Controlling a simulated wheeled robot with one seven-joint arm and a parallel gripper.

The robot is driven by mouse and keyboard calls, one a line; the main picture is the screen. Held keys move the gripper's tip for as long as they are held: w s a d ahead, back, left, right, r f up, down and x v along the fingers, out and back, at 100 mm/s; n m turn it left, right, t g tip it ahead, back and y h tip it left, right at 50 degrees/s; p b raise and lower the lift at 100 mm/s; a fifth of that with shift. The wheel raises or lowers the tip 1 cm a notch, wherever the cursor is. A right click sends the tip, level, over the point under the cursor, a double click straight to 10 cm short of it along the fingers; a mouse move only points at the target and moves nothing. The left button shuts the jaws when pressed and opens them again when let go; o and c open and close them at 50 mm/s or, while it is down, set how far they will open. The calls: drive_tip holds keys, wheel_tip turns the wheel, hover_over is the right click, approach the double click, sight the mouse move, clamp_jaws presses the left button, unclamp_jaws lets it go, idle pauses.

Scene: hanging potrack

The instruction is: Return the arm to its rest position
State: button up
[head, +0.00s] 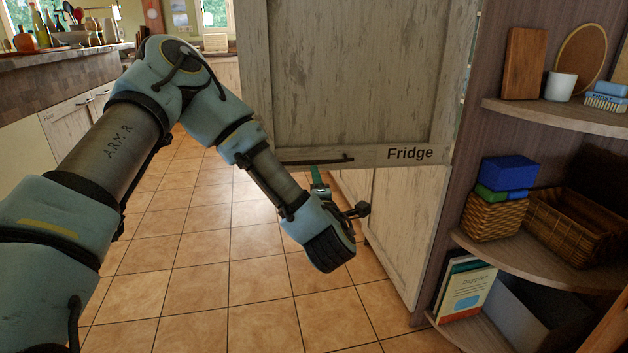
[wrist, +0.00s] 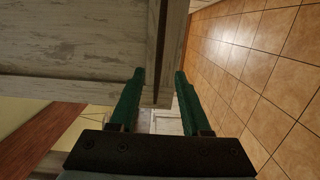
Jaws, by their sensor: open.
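My arm reaches from the left of the head view across to the middle, above the tiled floor. My gripper (head: 319,180) is low in front of the pale wooden door marked "Fridge" (head: 350,75), near its dark bar handle (head: 315,160). In the wrist view the two green fingers of my gripper (wrist: 160,75) stand apart with nothing held between them. The edge of a pale wooden panel (wrist: 75,45) shows beyond and between the fingertips; I cannot tell whether they touch it. The upper door stands out from the lower panel (head: 395,215) and looks ajar.
Curved shelves (head: 560,118) on the right hold baskets (head: 495,215), a white cup (head: 560,86), boards and books (head: 465,290). A counter (head: 60,60) with bottles stands at the back left. The tiled floor (head: 200,290) is clear.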

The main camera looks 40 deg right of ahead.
idle(0.4)
drive_tip(key=w+a+r+m+g+p, duration=0.1)
drive_tip(key=w+a+m+g+p, duration=0.2)
drive_tip(key=w+a+m+g, duration=0.4)
drive_tip(key=w+a+r+m+g+y+p, duration=0.1)
drive_tip(key=w+a+m+y, duration=0.15)
drive_tip(key=a, duration=0.35)
drive_tip(key=w+a+m+y, duration=0.1)
drive_tip(key=a+m, duration=0.2)
drive_tip(key=a, duration=0.4)
drive_tip(key=s+a+r+g+y+p, duration=0.1)
drive_tip(key=s+a, duration=0.5)
drive_tip(key=a, duration=0.7)
drive_tip(key=s+a+r+g+y+p, duration=0.1)
drive_tip(key=s+a+r+g+y, duration=0.3)
drive_tip(key=a, duration=0.9)
drive_tip(key=shift+s+r+m+g+p, duration=0.45)
drive_tip(key=shift+s+g, duration=0.15)
drive_tip(key=shift+s, duration=0.6)
drive_tip(key=shift+o, duration=0.4)
